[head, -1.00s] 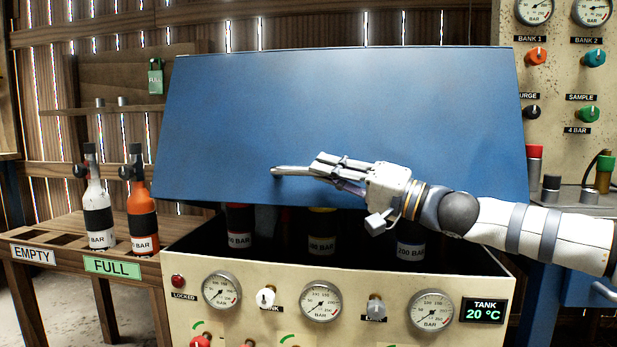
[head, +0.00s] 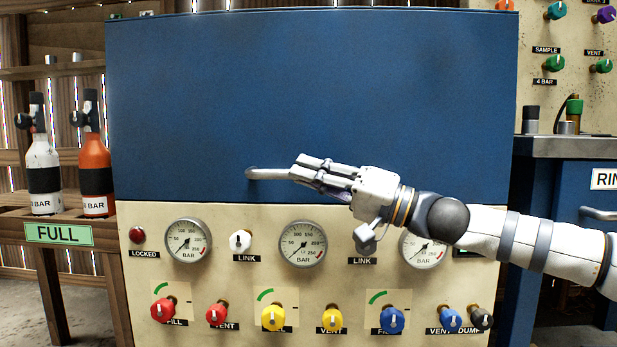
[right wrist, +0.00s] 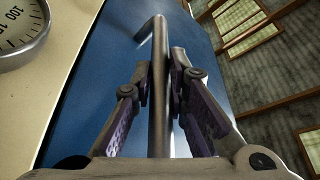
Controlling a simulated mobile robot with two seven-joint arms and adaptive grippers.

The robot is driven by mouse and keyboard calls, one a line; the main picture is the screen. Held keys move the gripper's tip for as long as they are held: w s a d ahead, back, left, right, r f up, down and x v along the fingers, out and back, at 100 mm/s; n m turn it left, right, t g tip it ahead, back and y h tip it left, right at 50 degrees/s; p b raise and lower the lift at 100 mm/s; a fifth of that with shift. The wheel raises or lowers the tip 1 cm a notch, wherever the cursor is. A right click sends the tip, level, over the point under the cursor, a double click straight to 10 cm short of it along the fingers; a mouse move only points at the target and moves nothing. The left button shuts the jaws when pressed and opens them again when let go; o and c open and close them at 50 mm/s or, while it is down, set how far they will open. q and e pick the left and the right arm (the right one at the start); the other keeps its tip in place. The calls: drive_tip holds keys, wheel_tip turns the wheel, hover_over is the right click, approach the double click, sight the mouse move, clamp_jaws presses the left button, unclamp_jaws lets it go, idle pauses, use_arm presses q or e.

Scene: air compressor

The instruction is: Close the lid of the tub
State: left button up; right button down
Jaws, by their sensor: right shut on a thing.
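The tub's large blue lid (head: 310,95) faces me in the head view. Its lower edge meets the top of the cream front panel (head: 200,285), and no opening into the tub shows between them. The lid's grey metal handle (head: 264,173) sticks out near the lower middle. My right gripper (head: 305,172) is shut on the handle from the right. In the right wrist view the handle (right wrist: 158,50) runs between both fingers, with the lid (right wrist: 90,90) behind it. The bottles in the tub are hidden. My left gripper is not in view.
The panel carries gauges (head: 303,244) and coloured knobs, including a red one (head: 165,308); my right arm partly covers the right gauge. A wooden rack (head: 20,225) at left holds a white bottle (head: 43,165) and an orange bottle (head: 96,165). A blue bench stands at right.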

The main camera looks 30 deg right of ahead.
drive_tip(key=shift+w+d+f, duration=0.1)
drive_tip(key=shift+f, duration=0.2)
drive_tip(key=c, duration=1.6)
unclamp_jaws()
drive_tip(key=shift+o, duration=0.2)
drive_tip(key=v, duration=1.2)
drive_tip(key=shift+r, duration=0.15)
